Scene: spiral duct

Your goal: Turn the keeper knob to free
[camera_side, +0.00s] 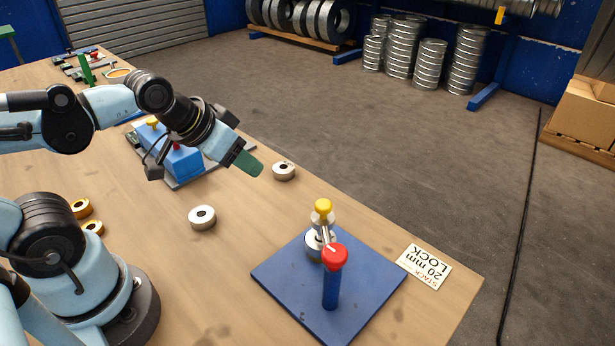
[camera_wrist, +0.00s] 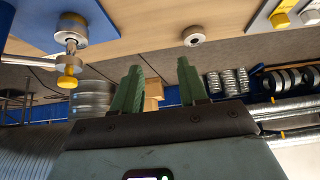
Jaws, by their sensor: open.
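A blue base plate (camera_side: 370,285) lies near the right end of the bench. On it stands a blue post with a red knob (camera_side: 334,257). Behind the post, a yellow knob (camera_side: 323,206) tops a metal shaft beside a metal ring (camera_side: 314,246). I cannot tell which knob is the keeper. In the wrist view the yellow knob (camera_wrist: 68,82), the ring (camera_wrist: 70,30) and a plate corner (camera_wrist: 35,22) show at the upper left. My gripper (camera_side: 250,163) is open and empty, with green fingers (camera_wrist: 160,65), above the bench, up and left of the plate and apart from both knobs.
A white card (camera_side: 425,267) reads "STACK 20 mm LOCK" beside the plate. Two loose metal rings (camera_side: 202,217) (camera_side: 284,171) lie on the bench, with brass rings (camera_side: 81,208) near my base. A blue box (camera_side: 180,160) with knobs stands behind my wrist. The bench edge runs along the right.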

